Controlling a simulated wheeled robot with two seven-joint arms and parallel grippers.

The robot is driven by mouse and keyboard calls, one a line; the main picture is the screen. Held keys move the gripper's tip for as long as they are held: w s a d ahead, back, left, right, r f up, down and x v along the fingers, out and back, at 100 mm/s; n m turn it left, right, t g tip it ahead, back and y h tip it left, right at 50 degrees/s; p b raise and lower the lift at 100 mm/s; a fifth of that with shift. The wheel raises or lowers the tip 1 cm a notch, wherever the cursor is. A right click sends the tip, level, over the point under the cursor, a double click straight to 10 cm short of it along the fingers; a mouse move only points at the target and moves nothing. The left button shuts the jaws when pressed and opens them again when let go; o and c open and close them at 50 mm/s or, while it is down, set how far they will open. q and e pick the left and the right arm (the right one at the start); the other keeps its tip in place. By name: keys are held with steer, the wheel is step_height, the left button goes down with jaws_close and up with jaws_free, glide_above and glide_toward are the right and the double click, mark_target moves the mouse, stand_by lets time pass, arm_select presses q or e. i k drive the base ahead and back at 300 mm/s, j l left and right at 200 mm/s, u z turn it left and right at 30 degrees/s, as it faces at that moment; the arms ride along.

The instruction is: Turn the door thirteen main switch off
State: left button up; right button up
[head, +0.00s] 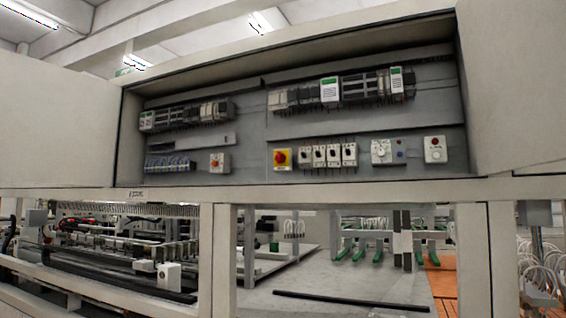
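An open grey electrical cabinet (235,140) spans the middle of the head view. No door number is readable; a small dark label (137,194) sits on the frame below the cabinet's left part. Neither of my grippers shows in the head view.
Several white breakers (328,155) sit right of the switch. Pale panels (55,120) flank the opening. A frame rail (330,192) runs below; machinery lies behind it.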

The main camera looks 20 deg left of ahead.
mark_target(281, 158)
steer(key=i+j+z, duration=0.1)
steer(key=j, duration=0.25)
steer(key=i+j+z, duration=0.1)
steer(key=j, duration=0.3)
steer(key=i+j+z, duration=0.15)
steer(key=j, duration=0.25)
steer(key=i+j+z, duration=0.1)
steer(key=i+j, duration=0.15)
steer(key=j, duration=0.15)
steer(key=i+j+z, duration=0.1)
steer(key=j, duration=0.35)
steer(key=i+j+z, duration=0.1)
steer(key=j, duration=0.3)
